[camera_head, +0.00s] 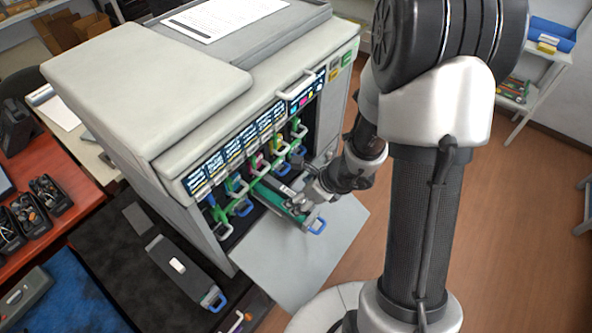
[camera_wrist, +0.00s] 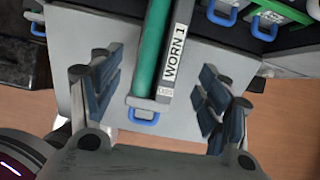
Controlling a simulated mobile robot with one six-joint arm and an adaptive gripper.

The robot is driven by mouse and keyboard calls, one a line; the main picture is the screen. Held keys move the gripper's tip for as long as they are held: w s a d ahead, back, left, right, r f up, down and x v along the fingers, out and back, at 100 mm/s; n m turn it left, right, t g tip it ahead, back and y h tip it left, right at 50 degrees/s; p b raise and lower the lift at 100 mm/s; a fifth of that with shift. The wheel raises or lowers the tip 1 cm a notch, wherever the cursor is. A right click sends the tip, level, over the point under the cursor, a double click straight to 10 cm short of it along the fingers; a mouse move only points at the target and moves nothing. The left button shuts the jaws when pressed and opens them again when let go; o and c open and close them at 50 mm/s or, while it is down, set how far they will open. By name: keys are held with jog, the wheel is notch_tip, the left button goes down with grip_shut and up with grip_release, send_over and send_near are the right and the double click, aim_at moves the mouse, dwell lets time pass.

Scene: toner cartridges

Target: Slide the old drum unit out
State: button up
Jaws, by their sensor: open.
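The old drum unit (camera_head: 272,197), with a green roller and a grey frame, sticks partway out of the printer (camera_head: 150,85) above the lowered front door. Its blue handle (camera_head: 317,226) is at the outer end. In the wrist view the drum unit (camera_wrist: 153,50) carries a "WORN 1" label, and its blue handle (camera_wrist: 143,117) points toward me. My gripper (camera_wrist: 158,80) is open, with one finger on each side of the unit and visible gaps to it. In the head view my gripper (camera_head: 308,192) is at the unit's outer end and hides part of it.
Several other units with green and blue handles (camera_head: 238,207) sit in the bays beside it. The open door (camera_head: 315,265) lies below. A dark cartridge (camera_head: 183,270) with a blue handle lies on the dark mat at left. Wooden floor (camera_head: 345,285) is free at right.

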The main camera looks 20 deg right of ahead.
aim_at(323, 228)
jog(key=shift+d+f, duration=0.1)
jog(key=shift+f, duration=0.3)
jog(key=b+x, duration=0.5)
jog(key=x, duration=0.2)
jog(key=shift+a+f+b, duration=0.2)
jog(key=shift+f+b, duration=0.15)
jog(key=shift+b, duration=0.05)
jog(key=shift+w+a+f+b, duration=0.25)
jog(key=shift+w+f+b, duration=0.2)
jog(key=shift+f+b, duration=0.15)
jog(key=c, duration=1.5)
jog(key=shift+c, duration=0.2)
jog(key=shift+r, duration=0.1)
grip_shut()
jog(key=shift+s+d+r+b, duration=0.1)
jog(key=shift+s+d+b, duration=0.4)
jog(key=shift+s+d, duration=0.9)
jog(key=shift+s+d+f+b, duration=0.1)
jog(key=shift+s+d+b, duration=0.35)
jog(key=shift+s+d, duration=0.95)
jog(key=shift+s+d+r+b, duration=0.1)
jog(key=shift+s+d+b, duration=0.55)
jog(key=shift+s, duration=1.4)
jog(key=shift+d, duration=0.1)
